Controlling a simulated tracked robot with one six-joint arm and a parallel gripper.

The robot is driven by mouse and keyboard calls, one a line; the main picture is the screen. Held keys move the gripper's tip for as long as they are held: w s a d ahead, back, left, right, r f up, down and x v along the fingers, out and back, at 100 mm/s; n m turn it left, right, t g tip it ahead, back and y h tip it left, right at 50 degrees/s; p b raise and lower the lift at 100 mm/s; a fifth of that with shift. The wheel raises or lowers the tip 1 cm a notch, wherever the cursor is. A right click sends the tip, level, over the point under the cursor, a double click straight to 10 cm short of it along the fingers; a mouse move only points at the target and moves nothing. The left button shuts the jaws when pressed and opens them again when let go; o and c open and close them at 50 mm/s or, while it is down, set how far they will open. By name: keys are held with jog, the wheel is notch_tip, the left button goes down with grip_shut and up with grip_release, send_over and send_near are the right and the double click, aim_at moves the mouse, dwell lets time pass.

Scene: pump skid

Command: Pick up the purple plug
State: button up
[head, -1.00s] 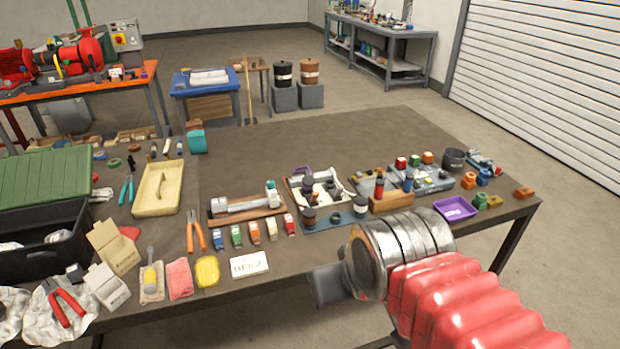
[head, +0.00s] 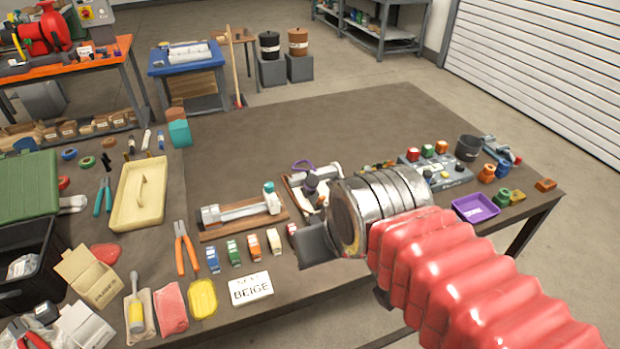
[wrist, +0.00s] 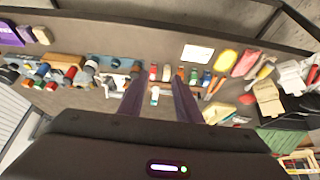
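I cannot clearly make out a purple plug in the head view. The purple tray (head: 475,208) also shows in the head view near the right front edge. My gripper (wrist: 157,82) has its two dark fingers apart with nothing gripped, above the table. In the head view my gripper (head: 316,244) hides part of the table's middle.
A white card (head: 250,288) reading "BEIGE" lies near the front edge. Small coloured blocks (head: 233,251) stand in a row behind it. A grey button box (head: 440,172) and a dark cup (head: 468,147) are at the right. The table's back half is clear.

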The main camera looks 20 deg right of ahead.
jog(key=shift+w+a, duration=0.15)
jog(key=shift+w, duration=0.2)
jog(key=shift+o, duration=1.4)
jog(key=shift+w+r, duration=0.1)
jog(key=shift+o, duration=0.7)
jog(key=shift+w+r, duration=0.1)
jog(key=shift+w, duration=0.2)
jog(key=shift+o, duration=1.1)
jog(key=w+d+r, duration=0.1)
jog(key=w, duration=0.7)
jog(key=shift+d+r+n, duration=0.2)
jog(key=shift+r+n, duration=0.05)
jog(key=shift+n, duration=0.15)
jog(key=w+d+f, duration=0.3)
jog(key=w+d, duration=0.1)
jog(key=w, duration=0.4)
jog(key=w+d+f+n, duration=0.1)
jog(key=w+d+f, duration=0.2)
jog(key=w, duration=0.5)
jog(key=w+d+f+g, duration=0.1)
jog(key=w+d+f, duration=0.2)
jog(key=w+d, duration=0.2)
jog(key=w, duration=0.3)
jog(key=shift+n, duration=0.3)
jog(key=shift+w+f, duration=0.1)
